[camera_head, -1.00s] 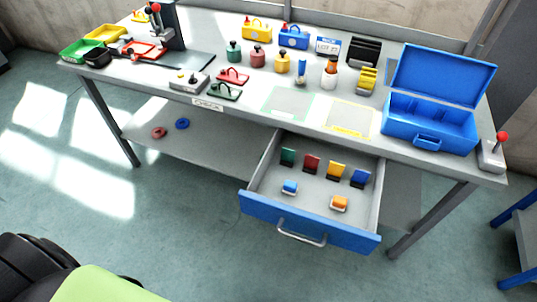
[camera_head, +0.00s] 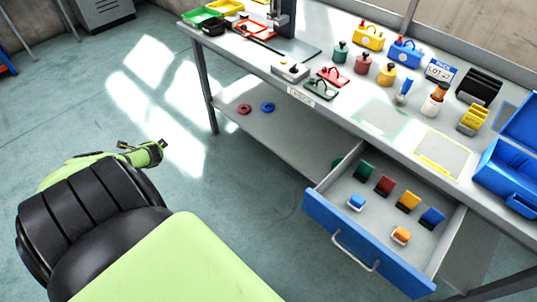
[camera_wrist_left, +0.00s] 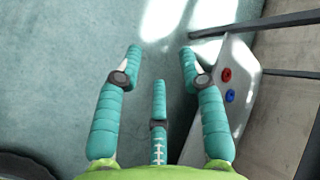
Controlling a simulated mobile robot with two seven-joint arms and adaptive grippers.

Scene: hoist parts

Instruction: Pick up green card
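A green card (camera_head: 365,171) stands in the open drawer (camera_head: 398,262), at the left end of a row with a red, a yellow and a blue card. My left gripper (camera_wrist_left: 160,62) is open and empty in the left wrist view, with its teal fingers spread over the bare floor. It is left of the table, well away from the drawer. The green card does not show in the left wrist view. My right gripper is in neither view.
The workbench carries a blue toolbox (camera_head: 508,168), padlocks, coloured weights and trays. Red (camera_head: 244,109) and blue (camera_head: 268,107) rings lie on its lower shelf (camera_head: 262,128). The drawer also holds small blue and orange blocks.

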